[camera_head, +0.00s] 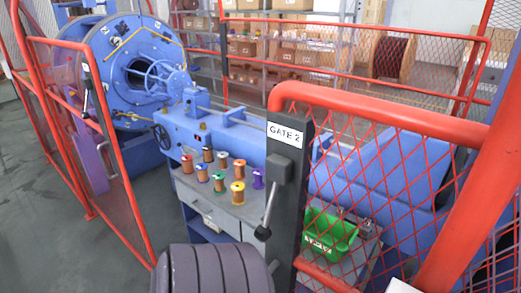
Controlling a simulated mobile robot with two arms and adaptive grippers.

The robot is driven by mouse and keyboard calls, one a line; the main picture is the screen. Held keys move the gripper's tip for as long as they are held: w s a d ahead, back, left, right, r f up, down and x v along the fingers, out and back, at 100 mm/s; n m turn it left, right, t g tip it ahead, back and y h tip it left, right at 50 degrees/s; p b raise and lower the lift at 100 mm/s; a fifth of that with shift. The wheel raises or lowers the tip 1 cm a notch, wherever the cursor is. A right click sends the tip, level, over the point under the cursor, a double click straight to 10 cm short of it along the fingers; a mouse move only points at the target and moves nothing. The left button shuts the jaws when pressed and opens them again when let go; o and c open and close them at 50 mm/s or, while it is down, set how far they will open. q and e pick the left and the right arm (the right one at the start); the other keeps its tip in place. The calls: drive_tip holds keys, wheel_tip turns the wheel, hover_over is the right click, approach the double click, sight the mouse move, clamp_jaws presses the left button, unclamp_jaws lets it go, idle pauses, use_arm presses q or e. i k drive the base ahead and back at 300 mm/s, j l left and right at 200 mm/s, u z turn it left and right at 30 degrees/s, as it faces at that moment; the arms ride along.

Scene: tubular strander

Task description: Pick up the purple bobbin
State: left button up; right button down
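The purple bobbin (258,178) stands upright at the right end of a group of bobbins on a grey bench top (243,213). The bench is beyond the red fence with the gate post (289,185) marked "GATE 2". The post stands just right of the bobbin in the picture and does not cover it. Beside it stand a red bobbin (239,169) and a yellow bobbin (238,192). Neither of my grippers shows in the head view.
Red mesh fencing (400,190) fills the right foreground; another mesh panel (103,120) stands at left. A dark ribbed round object (212,270) is at the bottom. A green crate (329,230) sits behind the mesh. The blue strander (150,65) stands behind. Grey floor (35,190) is clear at left.

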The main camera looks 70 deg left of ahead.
sight(258, 173)
drive_tip(key=u, duration=2.35)
drive_tip(key=j+z, duration=0.1)
drive_tip(key=j, duration=0.9)
drive_tip(key=i+j+z, duration=0.1)
drive_tip(key=i+j, duration=0.3)
drive_tip(key=i+j+z, duration=0.15)
drive_tip(key=i+j, duration=0.25)
drive_tip(key=j, duration=0.15)
